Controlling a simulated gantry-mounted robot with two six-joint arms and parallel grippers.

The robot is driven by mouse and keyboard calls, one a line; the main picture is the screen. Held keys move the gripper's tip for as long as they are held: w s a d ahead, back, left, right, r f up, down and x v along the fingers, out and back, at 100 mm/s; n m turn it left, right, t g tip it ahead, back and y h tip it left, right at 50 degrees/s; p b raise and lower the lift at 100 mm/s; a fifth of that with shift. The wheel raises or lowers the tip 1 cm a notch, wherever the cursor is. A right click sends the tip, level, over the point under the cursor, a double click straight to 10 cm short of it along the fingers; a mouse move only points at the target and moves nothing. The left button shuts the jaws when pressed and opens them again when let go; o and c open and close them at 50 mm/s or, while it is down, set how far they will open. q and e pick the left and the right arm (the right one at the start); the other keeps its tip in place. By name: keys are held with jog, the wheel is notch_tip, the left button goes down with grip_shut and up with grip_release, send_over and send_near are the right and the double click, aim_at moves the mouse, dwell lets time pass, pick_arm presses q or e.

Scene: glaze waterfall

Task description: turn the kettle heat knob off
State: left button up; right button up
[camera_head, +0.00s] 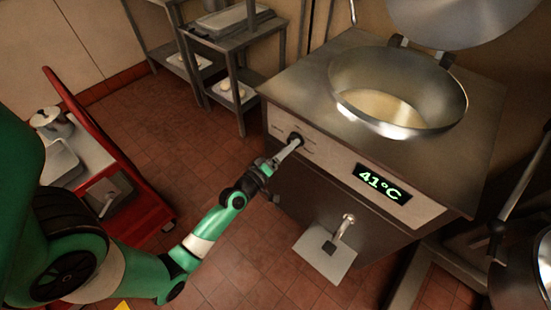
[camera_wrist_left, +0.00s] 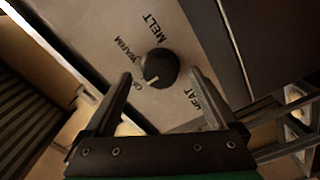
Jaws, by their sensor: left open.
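The kettle heat knob (camera_head: 296,138) is black and round, on the pale front panel of the steel kettle unit. In the left wrist view the knob (camera_wrist_left: 159,66) shows with MELT, WARM and HEAT lettering around it. Its white mark points down-left, towards a partly hidden label that seems to begin with O. My left gripper (camera_head: 290,149) is at the knob, its fingers open. In the left wrist view the fingers stand on either side of the knob with gaps, and I cannot tell their depth. My right gripper is not in view.
The kettle bowl (camera_head: 397,88) holds pale liquid, and its lid (camera_head: 455,18) is raised. A display (camera_head: 382,184) reads 41°C. A spout (camera_head: 346,223) sticks out below. A red cart (camera_head: 128,190) stands left and a steel rack (camera_head: 235,48) behind. Tiled floor lies between.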

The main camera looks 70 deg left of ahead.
pick_arm(q)
jog(key=b+v, duration=0.1)
jog(key=v, duration=0.8)
jog(key=shift+s+b, duration=0.15)
jog(key=shift+b, duration=0.25)
jog(key=shift+d, duration=0.1)
